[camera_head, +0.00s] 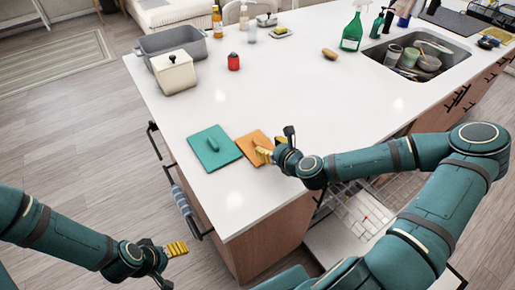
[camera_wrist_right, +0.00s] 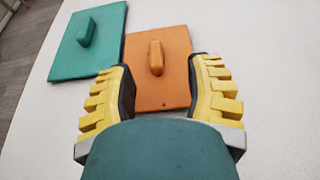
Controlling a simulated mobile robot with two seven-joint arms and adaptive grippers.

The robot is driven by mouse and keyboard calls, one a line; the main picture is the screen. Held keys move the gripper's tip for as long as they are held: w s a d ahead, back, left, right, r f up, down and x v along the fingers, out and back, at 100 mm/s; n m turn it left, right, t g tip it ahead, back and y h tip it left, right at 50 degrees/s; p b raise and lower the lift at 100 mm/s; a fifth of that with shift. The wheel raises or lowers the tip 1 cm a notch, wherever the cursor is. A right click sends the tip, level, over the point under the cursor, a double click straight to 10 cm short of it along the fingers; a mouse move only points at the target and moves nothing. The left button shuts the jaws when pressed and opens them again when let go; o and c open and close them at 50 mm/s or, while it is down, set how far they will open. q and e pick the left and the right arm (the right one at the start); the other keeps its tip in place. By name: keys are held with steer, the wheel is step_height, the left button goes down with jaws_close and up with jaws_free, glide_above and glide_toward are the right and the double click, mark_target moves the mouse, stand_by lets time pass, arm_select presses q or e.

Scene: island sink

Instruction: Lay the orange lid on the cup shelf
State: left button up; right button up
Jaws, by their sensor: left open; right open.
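The orange lid (camera_head: 252,141) is a flat square with a raised handle, lying on the white counter near its front left edge. In the right wrist view the orange lid (camera_wrist_right: 165,92) lies just ahead of and between my right fingers. My right gripper (camera_head: 264,151) is open, with its yellow fingers over the lid and either side of the handle's line; nothing is held. My left gripper (camera_head: 177,249) is open and empty, out beyond the counter's left side. A pulled-out wire rack (camera_head: 358,212) shows below the counter, partly behind my right arm; I cannot tell whether it is the cup shelf.
A teal lid (camera_head: 226,153) lies close left of the orange one. A white canister (camera_head: 174,77), a grey tub (camera_head: 190,40) and a red jar (camera_head: 234,61) stand farther back. The sink (camera_head: 403,80) holds dishes. The middle counter (camera_head: 290,95) is clear.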

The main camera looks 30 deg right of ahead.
mark_target(258, 143)
steer(key=shift+a+f+b+x, duration=0.1)
steer(key=shift+a+b+x, duration=0.1)
steer(key=shift+x, duration=1.15)
steer(key=shift+a+f+b+x, duration=0.1)
steer(key=shift+a+x, duration=0.1)
steer(key=shift+x, duration=1.15)
steer(key=shift+s, duration=0.1)
jaws_close()
